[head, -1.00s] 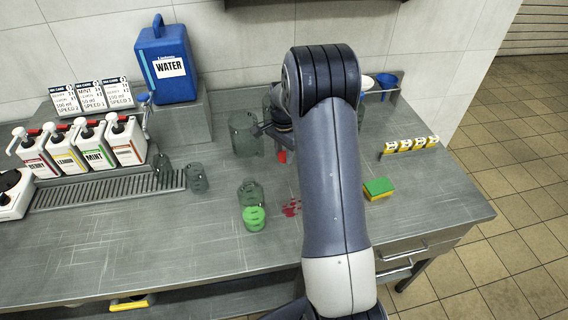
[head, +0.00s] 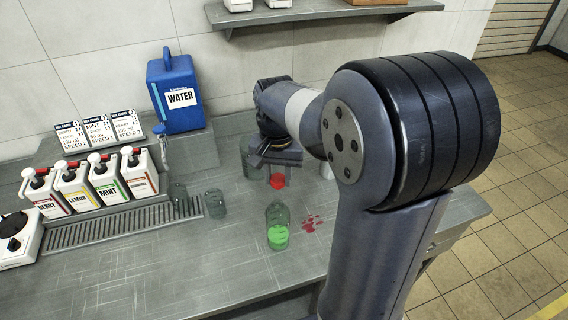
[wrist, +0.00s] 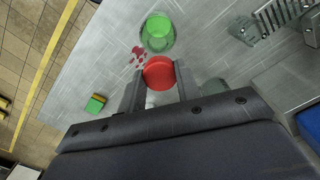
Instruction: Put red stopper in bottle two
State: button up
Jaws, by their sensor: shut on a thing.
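My gripper (head: 277,168) is shut on the red stopper (head: 278,181), which hangs below the fingers above the counter. In the wrist view the stopper (wrist: 159,72) sits between the two fingertips. A clear bottle (head: 277,211) with bright green contents in its lower part stands upright on the counter, in front of the stopper in the head view. The wrist view shows the green contents (wrist: 157,32) just beyond the stopper. The stopper is apart from this bottle. No number shows on it, so I cannot tell whether it is bottle two.
A red spill (head: 312,224) lies right of the bottle. Two glass vessels (head: 215,204) stand at left by the drip grate (head: 110,225) and pump dispensers (head: 80,187). Another glass vessel (head: 248,162) is partly hidden behind my gripper. A sponge (wrist: 96,104) lies on the counter.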

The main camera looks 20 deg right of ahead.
aim_at(277, 187)
jog(key=shift+s+a+r, duration=0.25)
jog(key=shift+s+a, duration=0.05)
jog(key=shift+s, duration=0.25)
notch_tip(277, 187, down, 5)
jog(key=b, duration=0.4)
jog(key=shift+r, duration=0.1)
jog(key=shift+f+b, duration=0.55)
jog(key=shift+f, duration=0.2)
jog(key=shift+f, duration=0.25)
dwell(1.0)
jog(key=o, duration=1)
jog(key=shift+o, duration=0.5)
jog(key=o, duration=0.3)
